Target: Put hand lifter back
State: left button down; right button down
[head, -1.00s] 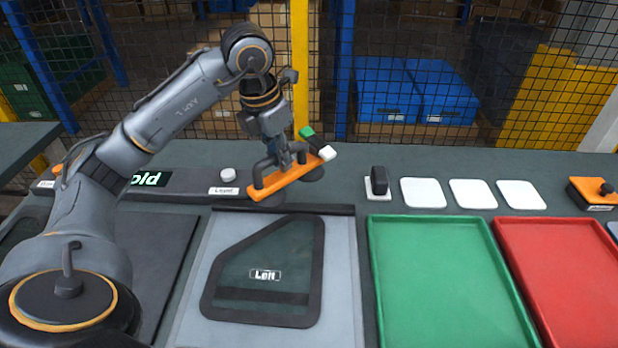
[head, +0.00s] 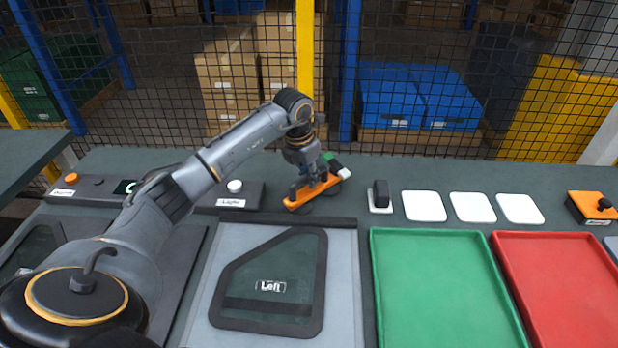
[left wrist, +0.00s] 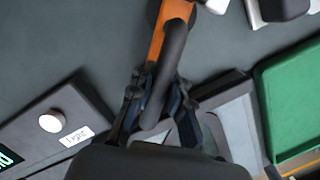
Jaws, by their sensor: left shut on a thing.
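The hand lifter (head: 295,205) is an orange bar with a dark handle and dark suction cups below. My left gripper (head: 306,189) is shut on its handle, over the back part of the bench behind the left panel. In the left wrist view the dark handle (left wrist: 172,62) runs between my fingers, with the orange bar (left wrist: 170,22) beyond. Whether the cups touch the bench is not clear. A green and white piece (head: 343,172) shows by the bar's far end; I cannot tell if it is attached. My right gripper is not in view.
The panel marked Left (head: 270,287) lies in front. A black block (head: 380,193) on a white base and white pads (head: 423,206) stand to the right. A green tray (head: 440,237) and red tray (head: 560,240) lie in front. A Light button box (head: 234,187) is left; mesh fence stands behind.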

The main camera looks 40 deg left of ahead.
pick_arm(q)
jog(key=shift+f, duration=0.55)
jog(key=shift+f, duration=0.15)
jog(key=c, duration=1.4)
grip_release()
jog(key=shift+f, duration=0.1)
jog(key=shift+o, duration=0.7)
